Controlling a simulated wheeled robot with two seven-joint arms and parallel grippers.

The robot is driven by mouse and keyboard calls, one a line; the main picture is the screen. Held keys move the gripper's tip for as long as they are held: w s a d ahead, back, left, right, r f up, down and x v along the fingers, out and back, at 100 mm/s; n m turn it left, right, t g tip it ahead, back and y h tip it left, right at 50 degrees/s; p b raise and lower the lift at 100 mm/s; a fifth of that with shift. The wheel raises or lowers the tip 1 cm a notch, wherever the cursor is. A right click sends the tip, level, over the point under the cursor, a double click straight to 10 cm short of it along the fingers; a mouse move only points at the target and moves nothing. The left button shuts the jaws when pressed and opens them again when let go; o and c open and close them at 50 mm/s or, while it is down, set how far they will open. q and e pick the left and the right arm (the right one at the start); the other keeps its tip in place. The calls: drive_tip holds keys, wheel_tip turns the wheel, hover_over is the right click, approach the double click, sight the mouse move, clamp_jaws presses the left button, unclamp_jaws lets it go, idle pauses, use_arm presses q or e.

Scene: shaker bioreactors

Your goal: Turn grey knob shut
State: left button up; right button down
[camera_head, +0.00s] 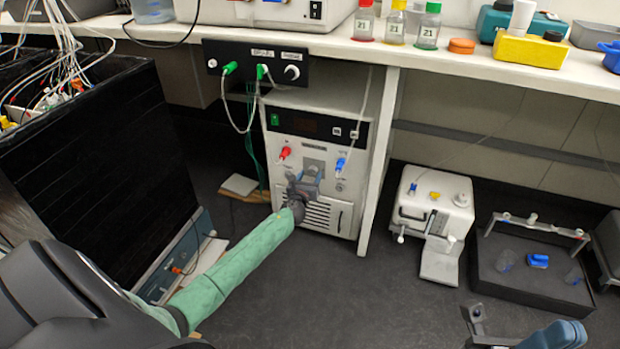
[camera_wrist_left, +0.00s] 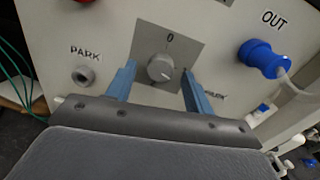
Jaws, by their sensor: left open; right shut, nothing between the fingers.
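The grey knob (camera_wrist_left: 160,68) sits on a square grey plate on the front of a white floor unit (camera_head: 352,188). A "0" is printed above the knob; I cannot clearly tell which way the knob points. My left gripper (camera_wrist_left: 159,70) is open, with one blue finger on each side of the knob; contact is not clear. In the head view, my left gripper (camera_head: 306,180) is at the unit's front and hides the knob, leaving the plate's top visible. My right gripper (camera_head: 475,314) is partly in view at the bottom right, shut and empty, away from the unit.
A grey PARK port (camera_wrist_left: 84,75) is left of the knob and a blue OUT fitting with a tube (camera_wrist_left: 262,57) is right. A red fitting (camera_head: 284,153) is also on the unit. A bench leg (camera_head: 378,165) stands close to its right side. A black cabinet (camera_head: 105,150) is left.

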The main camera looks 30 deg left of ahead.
use_arm(q)
drive_tip(key=shift+w, duration=0.25)
drive_tip(key=c, duration=1)
drive_tip(key=shift+o, duration=0.2)
